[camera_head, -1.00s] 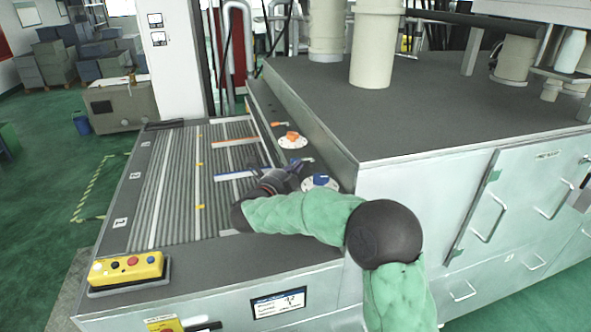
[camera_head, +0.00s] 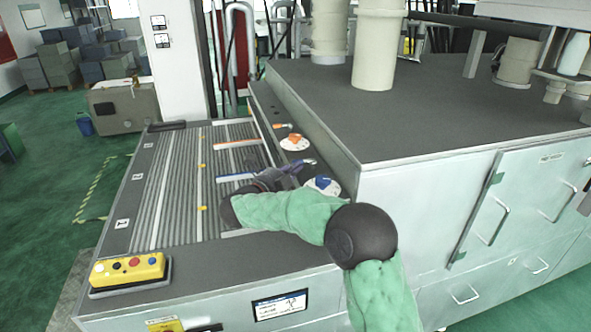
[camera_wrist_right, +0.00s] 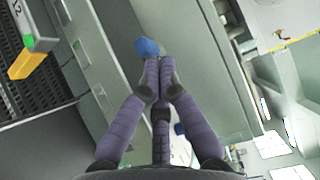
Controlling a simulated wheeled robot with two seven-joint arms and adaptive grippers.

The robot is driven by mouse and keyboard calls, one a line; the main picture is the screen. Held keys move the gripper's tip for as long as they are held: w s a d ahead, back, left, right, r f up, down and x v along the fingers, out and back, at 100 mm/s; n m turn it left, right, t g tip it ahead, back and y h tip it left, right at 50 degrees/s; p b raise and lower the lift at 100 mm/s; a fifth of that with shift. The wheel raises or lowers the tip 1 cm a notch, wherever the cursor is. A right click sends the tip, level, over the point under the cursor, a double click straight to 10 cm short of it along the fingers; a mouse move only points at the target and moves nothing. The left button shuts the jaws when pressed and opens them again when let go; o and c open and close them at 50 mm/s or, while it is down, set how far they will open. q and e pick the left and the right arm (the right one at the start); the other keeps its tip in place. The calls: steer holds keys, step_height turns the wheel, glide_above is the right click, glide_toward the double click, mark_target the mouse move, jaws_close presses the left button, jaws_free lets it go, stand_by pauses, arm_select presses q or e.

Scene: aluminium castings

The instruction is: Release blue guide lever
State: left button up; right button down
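The blue guide lever (camera_head: 308,162) sits on the dark ledge at the right side of the ribbed bed, above a white disc with a blue knob (camera_head: 323,183). My right gripper (camera_head: 292,169) reaches in from the right, close beside the lever. In the right wrist view its fingertips (camera_wrist_right: 161,62) are drawn nearly together. A blue block (camera_wrist_right: 147,47), which looks like the lever's handle, shows just past the tips, offset to the left. I cannot tell whether they touch, and I see nothing between the fingers. My left gripper is not in view.
An orange lever (camera_head: 283,126) and orange knob (camera_head: 294,140) are farther along the ledge. Orange and blue guide bars (camera_head: 236,177) cross the bed. A raised grey housing (camera_head: 430,110) bounds the right side. A yellow button box (camera_head: 128,268) stands at the front left.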

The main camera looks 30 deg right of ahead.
steer(key=shift+w, duration=0.1)
steer(key=w, duration=0.2)
steer(key=w+d+m+g, duration=0.1)
steer(key=w, duration=0.1)
steer(key=w+g+h, duration=0.1)
steer(key=w, duration=0.1)
steer(key=shift+d+m, duration=0.2)
steer(key=shift+m, duration=0.1)
steer(key=shift+w+d, duration=1)
steer(key=shift+d, duration=0.25)
stand_by(0.3)
